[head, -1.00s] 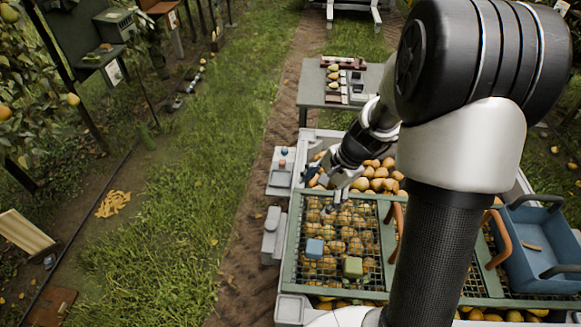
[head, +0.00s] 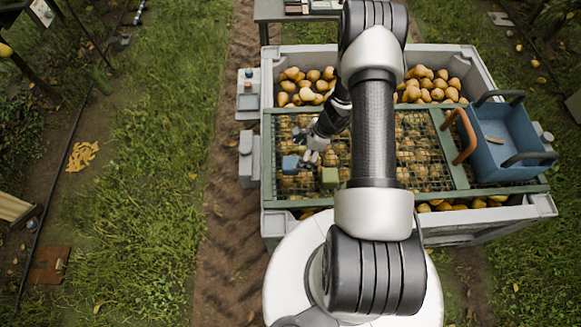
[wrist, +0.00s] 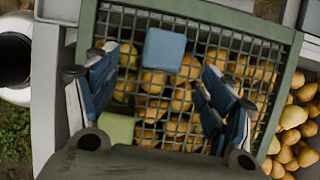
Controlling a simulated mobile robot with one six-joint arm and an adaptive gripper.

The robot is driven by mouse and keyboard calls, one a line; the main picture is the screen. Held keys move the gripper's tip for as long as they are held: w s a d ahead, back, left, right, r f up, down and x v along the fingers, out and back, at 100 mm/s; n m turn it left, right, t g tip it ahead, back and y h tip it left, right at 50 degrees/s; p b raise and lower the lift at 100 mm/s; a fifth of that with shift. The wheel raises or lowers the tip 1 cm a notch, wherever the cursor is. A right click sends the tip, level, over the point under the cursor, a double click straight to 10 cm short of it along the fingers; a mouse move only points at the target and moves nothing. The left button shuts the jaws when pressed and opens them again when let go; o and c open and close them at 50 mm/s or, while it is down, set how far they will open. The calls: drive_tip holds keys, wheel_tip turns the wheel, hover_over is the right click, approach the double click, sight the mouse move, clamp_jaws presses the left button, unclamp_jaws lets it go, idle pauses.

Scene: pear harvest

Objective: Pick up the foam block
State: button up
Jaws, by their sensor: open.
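A light blue block (head: 290,164) and a green block (head: 329,177) rest on the wire mesh over the pear bin; I cannot tell which is the foam one. In the wrist view the blue block (wrist: 165,50) is at the upper middle, beyond and roughly between the fingertips. The green block (wrist: 118,129) is lower left, close to my gripper's base and partly hidden by it. My gripper (wrist: 158,80) is open and empty, its two blue-padded fingers spread apart. In the head view my gripper (head: 308,143) is just above and behind the blocks.
A green frame (head: 268,160) borders the mesh (head: 345,160). Pears (head: 430,87) fill the grey bin (head: 475,64). A blue basket (head: 505,135) with dark handles stands on the right, beside a brown curved handle (head: 462,140). Grass lies to the left.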

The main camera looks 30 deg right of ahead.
sight(291, 163)
drive_tip(key=b+x, duration=0.1)
drive_tip(key=x, duration=0.2)
drive_tip(key=b+x, duration=0.1)
drive_tip(key=x, duration=0.6)
drive_tip(key=shift+w+r+b, duration=0.1)
drive_tip(key=shift+w+b, duration=0.25)
drive_tip(key=shift+b, duration=0.05)
drive_tip(key=shift+r, duration=0.1)
drive_tip(key=shift+c, duration=0.4)
drive_tip(key=c, duration=1)
